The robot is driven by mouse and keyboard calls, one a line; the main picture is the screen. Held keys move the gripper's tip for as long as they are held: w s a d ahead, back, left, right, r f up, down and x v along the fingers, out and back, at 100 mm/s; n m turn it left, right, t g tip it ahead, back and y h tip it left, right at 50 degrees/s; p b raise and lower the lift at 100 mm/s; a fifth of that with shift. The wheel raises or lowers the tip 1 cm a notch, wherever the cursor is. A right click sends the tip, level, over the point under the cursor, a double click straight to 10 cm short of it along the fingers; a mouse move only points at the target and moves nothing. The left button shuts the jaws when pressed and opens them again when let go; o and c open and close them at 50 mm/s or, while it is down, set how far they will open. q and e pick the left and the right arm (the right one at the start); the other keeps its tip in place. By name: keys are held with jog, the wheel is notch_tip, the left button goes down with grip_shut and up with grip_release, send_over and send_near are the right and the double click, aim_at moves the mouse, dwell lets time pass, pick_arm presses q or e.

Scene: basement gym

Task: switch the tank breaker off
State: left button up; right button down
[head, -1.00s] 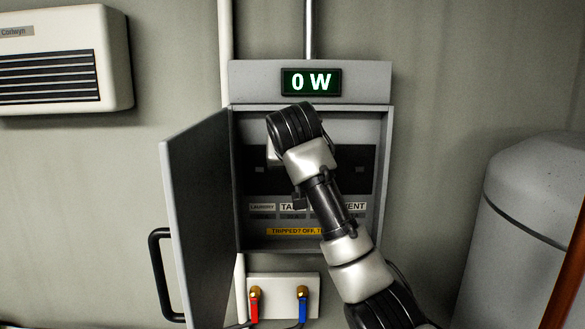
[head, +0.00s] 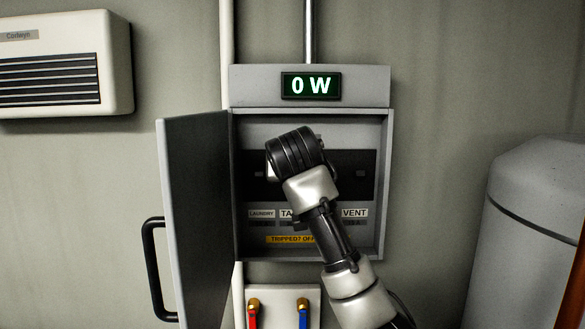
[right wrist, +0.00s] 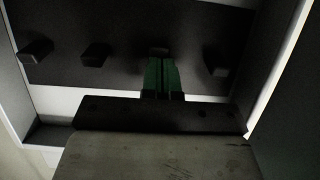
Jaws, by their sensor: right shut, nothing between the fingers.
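The grey breaker box (head: 386,180) on the wall stands open, with a dark strip of switches (head: 350,160) inside. The tank label (head: 287,213), partly covered, is second from left, beside the laundry label. My right gripper (head: 296,152) is in front of the strip above the tank label and hides the tank breaker; its fingertips are not visible there. In the right wrist view its green fingers (right wrist: 162,78) are shut and empty, at or just before the third toggle from the left (right wrist: 158,51). Contact and the toggle's position cannot be told. My left gripper is out of view.
The box door (head: 195,210) hangs open to the left. The display (head: 311,85) above reads 0 W. Red and blue valve handles (head: 303,317) sit below. A grey tank (head: 535,230) stands at right, and a white wall heater (head: 65,60) hangs at left.

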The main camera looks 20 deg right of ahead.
jog(key=shift+s+f+b, duration=0.1)
jog(key=shift+f+b, duration=0.25)
jog(key=shift+f, duration=0.15)
dwell(1.0)
jog(key=shift+r+p, duration=0.75)
jog(key=shift+r, duration=0.05)
